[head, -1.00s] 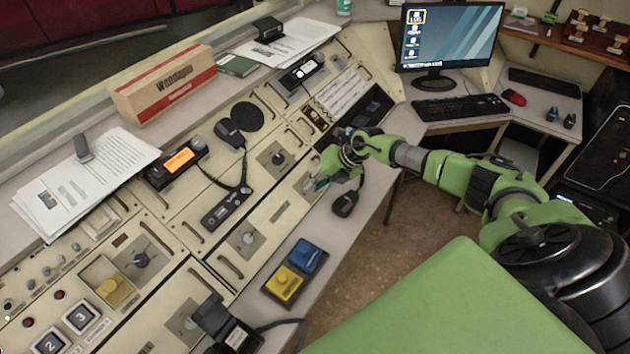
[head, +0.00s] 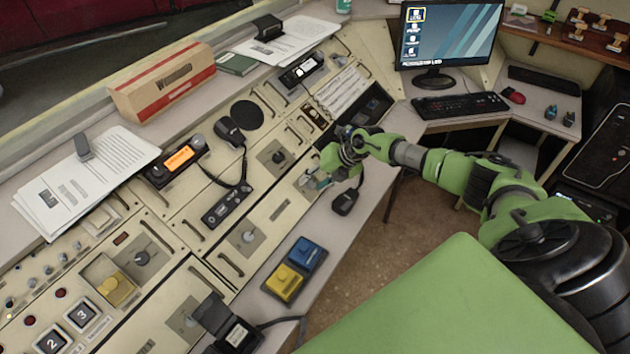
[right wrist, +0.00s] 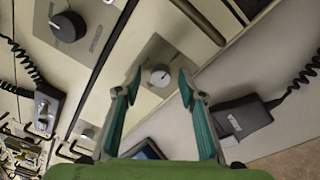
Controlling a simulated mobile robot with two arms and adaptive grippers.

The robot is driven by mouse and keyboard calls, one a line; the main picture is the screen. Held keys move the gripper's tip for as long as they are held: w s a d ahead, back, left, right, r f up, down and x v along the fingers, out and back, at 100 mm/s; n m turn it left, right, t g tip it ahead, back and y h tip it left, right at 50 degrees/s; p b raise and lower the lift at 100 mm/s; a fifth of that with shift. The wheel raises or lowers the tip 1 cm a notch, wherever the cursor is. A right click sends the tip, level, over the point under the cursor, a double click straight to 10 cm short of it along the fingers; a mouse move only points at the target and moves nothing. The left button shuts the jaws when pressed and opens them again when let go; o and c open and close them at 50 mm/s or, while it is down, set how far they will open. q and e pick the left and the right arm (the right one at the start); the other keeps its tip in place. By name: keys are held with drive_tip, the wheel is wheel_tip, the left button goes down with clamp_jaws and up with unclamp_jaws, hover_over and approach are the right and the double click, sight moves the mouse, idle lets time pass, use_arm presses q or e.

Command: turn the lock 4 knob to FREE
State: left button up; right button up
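A small round grey knob with a white mark, on a grey plate (right wrist: 154,62), lies between the fingertips of my right gripper (right wrist: 155,82) in the right wrist view. The knob (right wrist: 160,77) appears untouched, with gaps on both sides. The gripper is open, its two teal-padded fingers apart. In the head view my right gripper (head: 318,181) is over the right part of the sloped console, and the arm hides most of that knob. I cannot read a lock number or FREE label. My left gripper is not in view.
Other console knobs stand nearby, one (head: 279,157) up-left of the gripper and one (head: 248,237) lower left. Blue (head: 306,253) and yellow (head: 284,282) pedals or buttons sit at the front.

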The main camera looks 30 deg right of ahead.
drive_tip(key=v, duration=1.2)
